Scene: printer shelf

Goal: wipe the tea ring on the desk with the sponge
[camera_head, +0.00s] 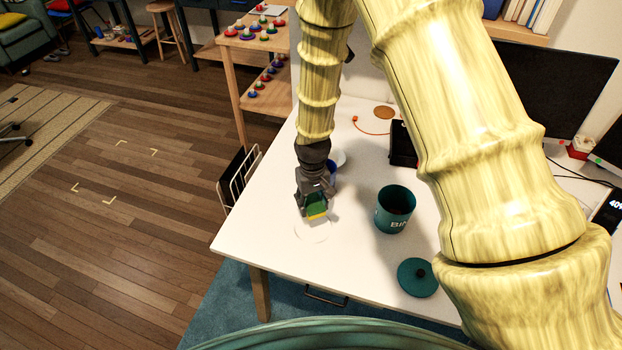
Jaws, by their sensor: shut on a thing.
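My gripper (316,207) is shut on the sponge (317,205), which shows green with a yellow lower edge. It points down over the white desk (270,225) near the left front part. The tea ring (313,238) is a faint, thin round outline on the desk, just below the sponge in the picture. The sponge overlaps the ring's upper edge in this view. I cannot tell whether the sponge touches the desk.
A teal bin (394,210) stands right of my gripper, with a teal lid (417,277) lying in front of it. A blue object (332,172) and a white dish (339,157) sit partly hidden behind my gripper. A wire rack (240,177) is at the desk's left edge.

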